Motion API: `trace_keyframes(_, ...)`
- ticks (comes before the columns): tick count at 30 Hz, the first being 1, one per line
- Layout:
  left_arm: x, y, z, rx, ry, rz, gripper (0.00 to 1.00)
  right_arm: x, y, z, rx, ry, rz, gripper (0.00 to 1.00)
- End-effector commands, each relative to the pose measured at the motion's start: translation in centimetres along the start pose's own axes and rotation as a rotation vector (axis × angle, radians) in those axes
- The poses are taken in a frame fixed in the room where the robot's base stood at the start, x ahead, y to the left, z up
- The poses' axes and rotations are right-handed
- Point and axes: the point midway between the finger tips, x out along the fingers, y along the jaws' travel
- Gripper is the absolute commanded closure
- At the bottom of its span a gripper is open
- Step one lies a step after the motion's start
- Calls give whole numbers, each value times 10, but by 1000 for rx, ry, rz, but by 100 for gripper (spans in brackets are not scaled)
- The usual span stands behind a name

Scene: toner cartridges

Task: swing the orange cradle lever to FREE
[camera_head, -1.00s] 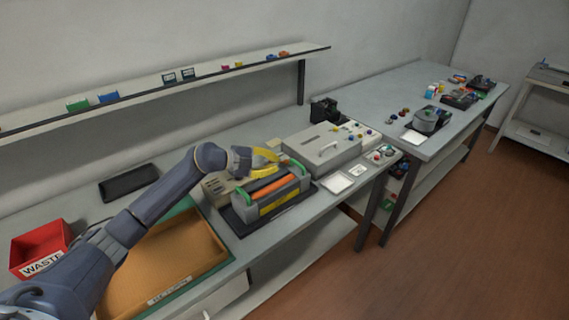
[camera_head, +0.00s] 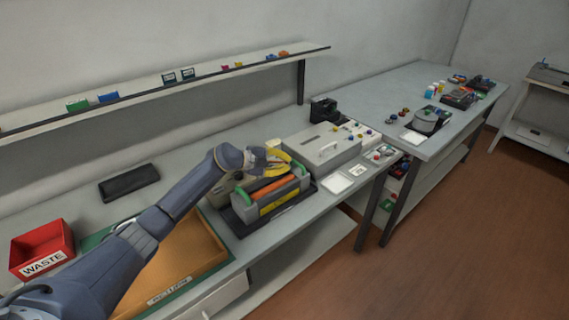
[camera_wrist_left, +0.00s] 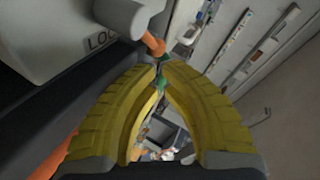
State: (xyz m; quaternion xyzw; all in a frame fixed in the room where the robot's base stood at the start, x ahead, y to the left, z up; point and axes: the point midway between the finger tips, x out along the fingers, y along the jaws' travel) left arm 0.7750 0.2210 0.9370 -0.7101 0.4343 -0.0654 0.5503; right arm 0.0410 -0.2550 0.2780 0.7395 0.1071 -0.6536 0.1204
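The orange lever (camera_wrist_left: 152,40) shows at the top of the left wrist view, hanging from a pale round hub (camera_wrist_left: 122,14) beside a grey block with a partly cut-off label starting "LOC". My left gripper's yellow fingers (camera_wrist_left: 160,70) converge at their tips right by the lever's lower end; I cannot tell whether they touch it. The fingers look shut, with nothing clearly held. In the head view the gripper (camera_head: 291,165) is over the back of the grey cradle (camera_head: 241,213), which holds an orange roller (camera_head: 274,191) between green ends. The lever is hidden there. My right gripper is not in view.
A cardboard-coloured return tray (camera_head: 190,250) and a red waste bin (camera_head: 42,250) are to the left. A shelf (camera_head: 215,75) runs above the bench's back.

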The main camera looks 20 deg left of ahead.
Motion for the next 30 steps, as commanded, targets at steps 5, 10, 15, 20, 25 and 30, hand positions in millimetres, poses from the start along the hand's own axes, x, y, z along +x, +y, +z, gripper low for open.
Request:
trace_keyframes(5,0,-1,0,0,0,0,100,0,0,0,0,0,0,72)
trace_keyframes(10,10,-9,8,0,-2,0,100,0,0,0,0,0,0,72)
trace_keyframes(15,16,-14,14,0,-1,1,100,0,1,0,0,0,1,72)
trace_keyframes(20,16,-14,15,0,-1,1,100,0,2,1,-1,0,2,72)
trace_keyframes(25,16,-14,15,0,0,0,100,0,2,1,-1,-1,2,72)
trace_keyframes(30,15,-13,14,0,-1,1,100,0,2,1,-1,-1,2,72)
